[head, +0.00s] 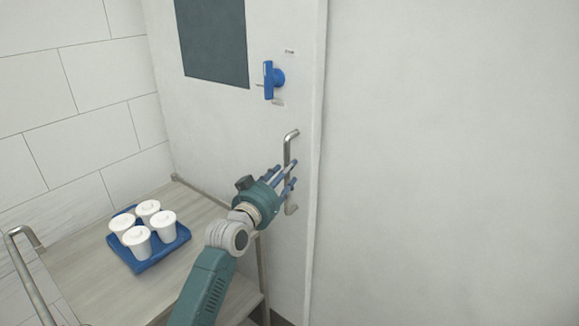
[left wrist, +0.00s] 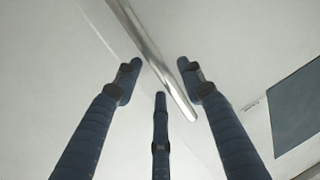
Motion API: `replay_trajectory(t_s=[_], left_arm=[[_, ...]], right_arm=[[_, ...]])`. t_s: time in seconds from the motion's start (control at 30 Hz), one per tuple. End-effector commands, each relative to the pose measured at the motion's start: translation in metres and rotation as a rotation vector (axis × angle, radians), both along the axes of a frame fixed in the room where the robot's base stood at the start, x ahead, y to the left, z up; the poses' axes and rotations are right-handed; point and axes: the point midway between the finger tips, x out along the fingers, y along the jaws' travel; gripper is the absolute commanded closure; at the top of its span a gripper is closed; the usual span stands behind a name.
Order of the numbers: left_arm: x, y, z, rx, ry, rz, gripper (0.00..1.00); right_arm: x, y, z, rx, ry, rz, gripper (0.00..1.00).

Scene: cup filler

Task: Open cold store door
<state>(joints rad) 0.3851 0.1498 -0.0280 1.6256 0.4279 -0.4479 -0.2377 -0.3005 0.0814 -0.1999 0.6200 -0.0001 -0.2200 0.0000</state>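The cold store door (head: 220,115) is a pale panel with a dark window (head: 212,40). I cannot tell whether it is fully closed. Its metal bar handle (head: 287,150) stands upright near the right edge. My left gripper (head: 287,176) is at the middle of the handle, partly covering it, with its fingers spread. In the left wrist view, the handle (left wrist: 150,52) runs diagonally between the two outer fingers of the open gripper (left wrist: 161,78). No finger is clearly closed on it. My right gripper is not in view.
A blue rotary latch (head: 268,80) sits on the door above the handle. A trolley (head: 90,260) at the left carries a blue tray (head: 150,264) with several white lidded cups (head: 137,242). A plain wall (head: 450,160) is at the right.

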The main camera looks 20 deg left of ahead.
Motion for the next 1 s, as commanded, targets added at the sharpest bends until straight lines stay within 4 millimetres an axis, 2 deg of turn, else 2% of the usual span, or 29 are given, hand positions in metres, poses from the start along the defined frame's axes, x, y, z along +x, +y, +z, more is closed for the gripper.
replay_trajectory(t_s=[0.1, 0.2, 0.53, 0.57, 0.73, 1.0], left_arm=[[0.015, -0.002, 0.001, 0.0, 0.0, 0.0, 0.6], [0.022, -0.004, 0.0, 0.0, 0.001, -0.001, 0.6], [0.025, -0.004, -0.001, 0.0, 0.0, 0.0, 0.6], [0.025, -0.004, -0.001, 0.0, 0.0, 0.0, 0.64], [0.025, -0.004, -0.001, 0.0, 0.0, 0.0, 0.98], [0.026, -0.004, -0.001, 0.001, 0.001, 0.0, 1.0]], right_arm=[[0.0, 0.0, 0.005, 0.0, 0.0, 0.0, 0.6], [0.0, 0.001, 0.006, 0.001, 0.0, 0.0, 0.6], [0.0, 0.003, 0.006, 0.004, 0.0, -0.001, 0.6], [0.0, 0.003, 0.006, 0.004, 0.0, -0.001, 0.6], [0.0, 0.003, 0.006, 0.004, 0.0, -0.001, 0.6], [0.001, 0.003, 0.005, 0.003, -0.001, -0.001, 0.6]])
